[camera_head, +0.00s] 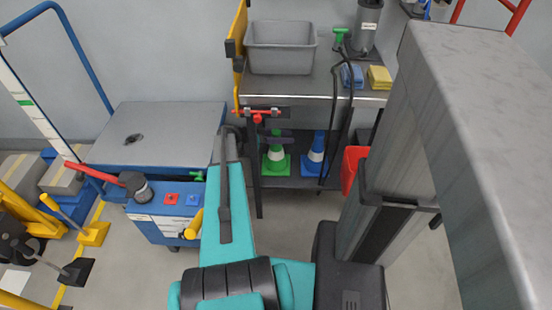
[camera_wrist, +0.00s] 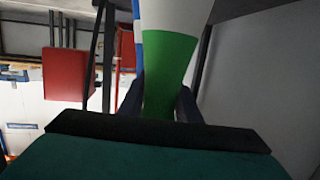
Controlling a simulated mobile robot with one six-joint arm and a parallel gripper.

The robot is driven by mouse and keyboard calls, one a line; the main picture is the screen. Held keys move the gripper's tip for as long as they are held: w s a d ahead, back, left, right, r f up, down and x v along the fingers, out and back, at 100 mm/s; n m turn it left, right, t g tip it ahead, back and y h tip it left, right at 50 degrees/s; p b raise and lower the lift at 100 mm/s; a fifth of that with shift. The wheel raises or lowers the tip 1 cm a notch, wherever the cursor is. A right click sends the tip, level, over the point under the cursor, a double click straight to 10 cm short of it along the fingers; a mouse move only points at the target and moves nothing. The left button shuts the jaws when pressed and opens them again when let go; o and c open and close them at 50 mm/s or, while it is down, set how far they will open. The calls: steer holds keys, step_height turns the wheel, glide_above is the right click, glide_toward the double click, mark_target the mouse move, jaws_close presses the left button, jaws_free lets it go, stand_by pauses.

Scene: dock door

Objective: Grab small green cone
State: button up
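The small green cone (camera_head: 276,158) has a white band and a square green base. It stands upright on the lower shelf of the metal table, left of a blue cone (camera_head: 316,157). My gripper (camera_head: 272,136) is at the cone's upper part. In the wrist view, the green cone (camera_wrist: 170,65) fills the gap between the two dark fingers of my gripper (camera_wrist: 161,100). The fingers lie along both sides of its green top. Whether they press on it cannot be told. The cone's tip is hidden behind the dark edge of my gripper.
The table's top (camera_head: 300,88) is above the cone, holding a grey bin (camera_head: 281,48) and blue and yellow sponges. A red bin (camera_head: 353,165) is at the right. A blue cart (camera_head: 165,218) stands at the left. Table legs are close to my arm.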

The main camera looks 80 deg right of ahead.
jaws_close()
steer(key=shift+r, duration=0.25)
steer(key=f+v, duration=0.2)
steer(key=v, duration=0.6)
step_height(320, 180, up, 15)
steer(key=p, duration=0.1)
stand_by(0.7)
stand_by(0.5)
